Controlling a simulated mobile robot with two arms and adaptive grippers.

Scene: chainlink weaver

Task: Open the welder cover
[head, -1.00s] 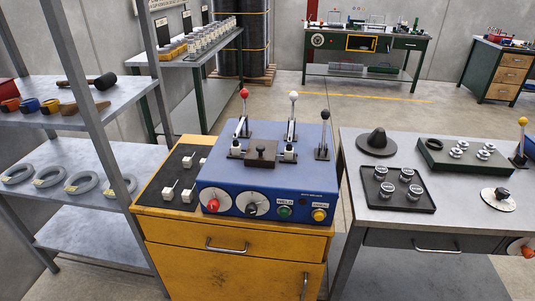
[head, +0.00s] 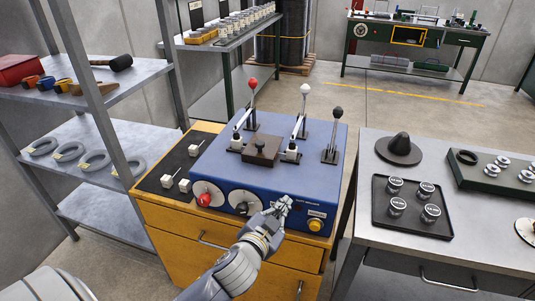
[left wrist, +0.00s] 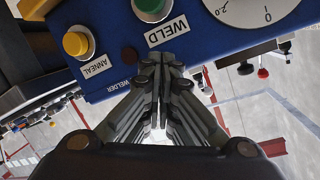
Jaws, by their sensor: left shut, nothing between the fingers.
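The blue butt welder (head: 317,175) sits on a yellow cabinet. A dark brown block with a small knob, perhaps the cover (head: 261,150), lies flat on its top between the lever bases. My left gripper (head: 284,205) is shut and empty at the welder's front panel, hiding the green button in the head view. In the left wrist view its closed fingers (left wrist: 158,85) are beside the WELD label (left wrist: 168,30), with the green button (left wrist: 150,8) and the yellow ANNEAL button (left wrist: 77,43) near. Whether it touches the panel I cannot tell. My right gripper is out of view.
Levers with red (head: 252,84), white (head: 305,89) and black (head: 338,112) knobs rise behind the block. Dials (head: 207,194) are on the front panel. A grey table (head: 350,240) with a black tray (head: 420,225) stands right; metal shelves (head: 75,178) stand left.

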